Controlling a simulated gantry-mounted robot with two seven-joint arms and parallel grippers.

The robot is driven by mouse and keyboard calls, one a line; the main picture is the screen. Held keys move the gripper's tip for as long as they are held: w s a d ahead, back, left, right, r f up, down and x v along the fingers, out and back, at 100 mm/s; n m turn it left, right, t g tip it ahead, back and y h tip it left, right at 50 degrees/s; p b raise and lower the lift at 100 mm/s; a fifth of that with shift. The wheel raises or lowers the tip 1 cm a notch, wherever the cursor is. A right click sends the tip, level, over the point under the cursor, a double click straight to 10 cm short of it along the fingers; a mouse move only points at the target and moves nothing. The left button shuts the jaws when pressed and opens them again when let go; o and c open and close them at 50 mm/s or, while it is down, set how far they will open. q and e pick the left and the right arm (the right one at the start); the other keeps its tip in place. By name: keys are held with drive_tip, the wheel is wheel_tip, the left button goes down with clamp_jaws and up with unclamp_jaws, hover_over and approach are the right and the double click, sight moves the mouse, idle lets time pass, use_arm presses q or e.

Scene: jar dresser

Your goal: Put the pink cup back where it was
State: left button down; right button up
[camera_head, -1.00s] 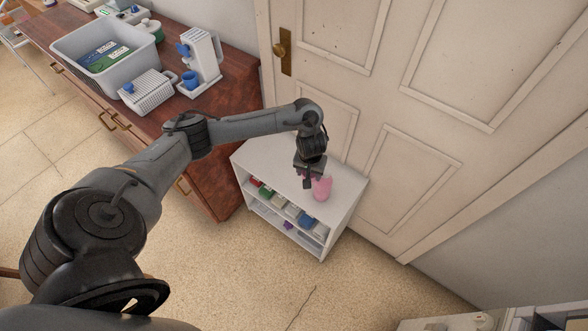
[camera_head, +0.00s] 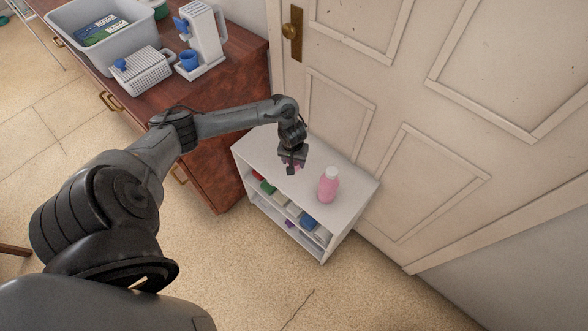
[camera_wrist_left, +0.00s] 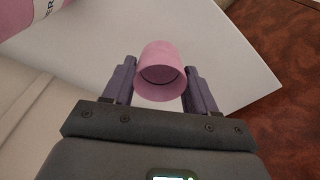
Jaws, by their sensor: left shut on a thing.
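The pink cup (camera_wrist_left: 160,72) sits between the two fingers of my left gripper (camera_wrist_left: 160,88) in the left wrist view, with its open mouth towards the camera. My left gripper (camera_head: 291,170) is shut on it and is over the white shelf unit's top (camera_head: 262,147), left of a pink bottle. In the head view only a sliver of pink shows by the fingers, as the gripper hides most of the cup. I cannot tell whether the cup touches the shelf top. My right gripper is not in view.
The pink bottle (camera_head: 328,186) with a white cap stands on the shelf top; part of it shows in the left wrist view (camera_wrist_left: 22,14). A brown dresser (camera_head: 225,110) stands left of the shelf, and a panelled door (camera_head: 400,110) behind. The shelf top's right end is clear.

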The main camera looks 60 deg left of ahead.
use_arm(q)
wheel_tip(320, 180, down, 5)
drive_tip(key=shift+r+b, duration=0.1)
drive_tip(key=shift+b, duration=1.15)
drive_tip(key=shift+c, duration=1.6)
unclamp_jaws()
drive_tip(key=shift+f, duration=0.2)
drive_tip(key=shift+r, duration=0.3)
wheel_tip(320, 180, up, 12)
drive_tip(key=d+p, duration=0.1)
drive_tip(key=p, duration=0.5)
drive_tip(key=shift+s+f, duration=0.15)
drive_tip(key=shift+s, duration=0.3)
